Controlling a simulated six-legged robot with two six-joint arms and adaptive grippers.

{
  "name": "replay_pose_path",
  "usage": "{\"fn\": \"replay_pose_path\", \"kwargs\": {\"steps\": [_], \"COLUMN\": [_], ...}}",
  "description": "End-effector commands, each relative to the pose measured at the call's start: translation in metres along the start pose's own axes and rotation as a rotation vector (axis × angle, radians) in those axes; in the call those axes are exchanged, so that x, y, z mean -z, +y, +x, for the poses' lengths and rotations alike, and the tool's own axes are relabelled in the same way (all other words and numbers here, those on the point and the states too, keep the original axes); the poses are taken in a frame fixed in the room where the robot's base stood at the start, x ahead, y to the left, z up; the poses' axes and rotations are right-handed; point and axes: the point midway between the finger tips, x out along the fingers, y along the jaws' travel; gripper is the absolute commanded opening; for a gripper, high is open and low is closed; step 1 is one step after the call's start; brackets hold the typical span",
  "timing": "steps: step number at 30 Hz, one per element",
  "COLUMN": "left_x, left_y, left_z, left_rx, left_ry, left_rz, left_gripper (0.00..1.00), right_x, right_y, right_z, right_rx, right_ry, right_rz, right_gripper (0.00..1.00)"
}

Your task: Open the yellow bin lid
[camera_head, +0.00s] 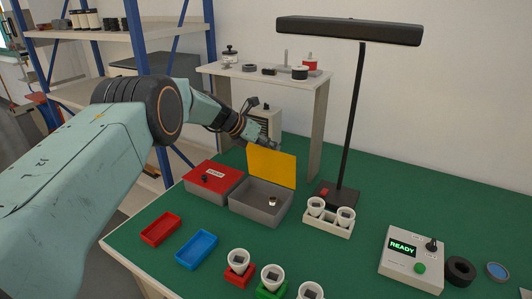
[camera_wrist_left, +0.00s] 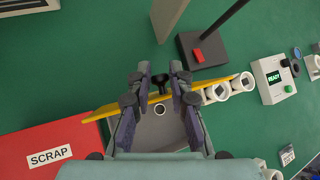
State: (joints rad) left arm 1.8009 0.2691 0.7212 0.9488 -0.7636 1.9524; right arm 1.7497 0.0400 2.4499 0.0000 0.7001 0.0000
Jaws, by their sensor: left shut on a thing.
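The yellow lid (camera_head: 272,165) stands nearly upright at the back edge of its grey bin (camera_head: 255,209), and the bin's inside is exposed. In the left wrist view the lid (camera_wrist_left: 210,84) shows almost edge-on, with a black knob (camera_wrist_left: 161,93) on it. My left gripper (camera_head: 270,144) is behind the lid's upper edge in the head view. In the left wrist view its fingers (camera_wrist_left: 160,78) are on both sides of the knob, shut on it. A small pale, dark-topped thing (camera_head: 272,201) lies inside the bin. My right gripper is not in view.
A red-lidded SCRAP bin (camera_head: 222,174) stands directly left of the grey bin. A lamp post (camera_head: 352,120) and a white holder with two cups (camera_head: 329,220) are to the right. Red (camera_head: 160,229) and blue (camera_head: 197,249) trays lie in front. A raised shelf (camera_head: 264,76) stands behind.

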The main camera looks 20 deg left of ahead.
Motion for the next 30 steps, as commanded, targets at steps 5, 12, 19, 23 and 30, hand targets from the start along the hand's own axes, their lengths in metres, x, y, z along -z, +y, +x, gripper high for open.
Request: {"fn": "replay_pose_path", "kwargs": {"steps": [5,12,19,23,30], "left_x": [-0.0057,-0.0062,-0.0052,-0.0046,-0.0038], "left_y": [0.0001,0.0005,0.0007,0.0008,0.0014], "left_z": [0.0037,0.0045,0.0047,0.0048,0.0046], "left_rx": [-0.001,-0.001,-0.001,-0.001,-0.001], "left_ry": [-0.007,-0.005,-0.003,-0.002,0.0], "left_rz": [-0.001,0.0,0.0,0.0,0.0], "left_gripper": [0.0,0.0,0.0,0.27,0.42], "right_x": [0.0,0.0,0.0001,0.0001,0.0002], "right_y": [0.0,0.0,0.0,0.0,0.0], "right_z": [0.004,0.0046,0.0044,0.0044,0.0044], "right_rx": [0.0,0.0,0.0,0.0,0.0], "right_ry": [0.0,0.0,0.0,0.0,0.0], "right_rz": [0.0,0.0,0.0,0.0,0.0], "right_gripper": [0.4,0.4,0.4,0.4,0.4]}}
